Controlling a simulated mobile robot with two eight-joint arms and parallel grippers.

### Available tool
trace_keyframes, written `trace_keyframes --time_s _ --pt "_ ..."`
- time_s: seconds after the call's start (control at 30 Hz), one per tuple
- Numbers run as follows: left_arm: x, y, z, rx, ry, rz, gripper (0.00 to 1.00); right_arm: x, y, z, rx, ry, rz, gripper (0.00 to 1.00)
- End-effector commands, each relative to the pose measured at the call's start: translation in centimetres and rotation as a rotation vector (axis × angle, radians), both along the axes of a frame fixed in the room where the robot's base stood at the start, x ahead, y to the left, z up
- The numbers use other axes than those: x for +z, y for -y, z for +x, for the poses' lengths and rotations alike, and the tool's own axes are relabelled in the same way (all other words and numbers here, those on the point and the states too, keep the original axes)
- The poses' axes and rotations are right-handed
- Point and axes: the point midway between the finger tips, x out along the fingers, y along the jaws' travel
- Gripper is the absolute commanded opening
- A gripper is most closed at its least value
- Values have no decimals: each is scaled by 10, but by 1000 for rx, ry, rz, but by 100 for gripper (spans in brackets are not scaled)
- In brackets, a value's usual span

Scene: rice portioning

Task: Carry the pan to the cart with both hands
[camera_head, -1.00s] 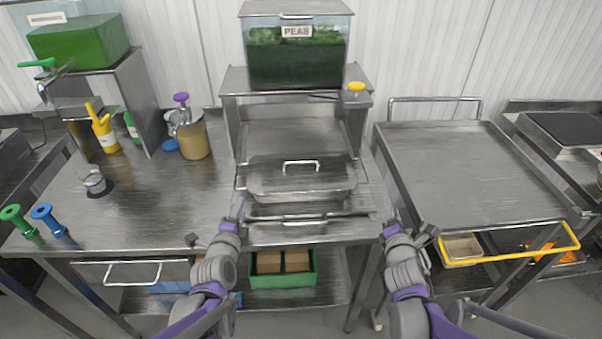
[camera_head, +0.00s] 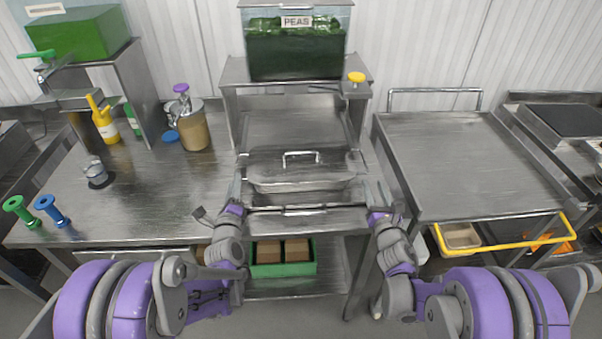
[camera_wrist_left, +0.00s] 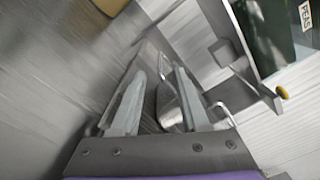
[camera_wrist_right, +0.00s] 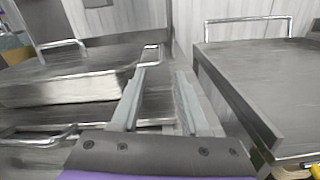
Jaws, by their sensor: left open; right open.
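The steel pan (camera_head: 300,185), lidded with a loop handle on top, sits on the middle counter under the peas dispenser. The pan also shows in the right wrist view (camera_wrist_right: 65,91) with a wire end handle. My left gripper (camera_head: 238,190) is open by the pan's left end; in the left wrist view its fingers (camera_wrist_left: 157,95) point towards the pan (camera_wrist_left: 170,105), apart from each other. My right gripper (camera_head: 372,195) is open by the pan's right end; its fingers (camera_wrist_right: 160,85) are apart beside the end handle. The steel cart (camera_head: 465,165) stands to the right with a bare top.
The peas dispenser (camera_head: 296,50) stands on a steel stand over the pan. A yellow-topped knob (camera_head: 356,77) juts out at its right. A tan container (camera_head: 194,130) and bottles stand left.

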Motion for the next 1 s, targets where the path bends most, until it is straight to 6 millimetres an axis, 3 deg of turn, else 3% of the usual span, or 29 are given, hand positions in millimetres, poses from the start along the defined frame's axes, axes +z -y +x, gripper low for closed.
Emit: trace_keyframes --time_s 0.3,0.5,0.97,1.0 --pt "0 -6 58 0 0 0 45 0 -6 58 0 -1 1 45" --pt "0 -9 83 1 -1 -1 45 0 -9 83 0 -1 1 45" --pt "0 -9 93 0 0 -1 45 0 -9 93 -1 0 1 45" --pt "0 -9 93 0 0 -1 38 0 -9 93 -1 0 1 38"
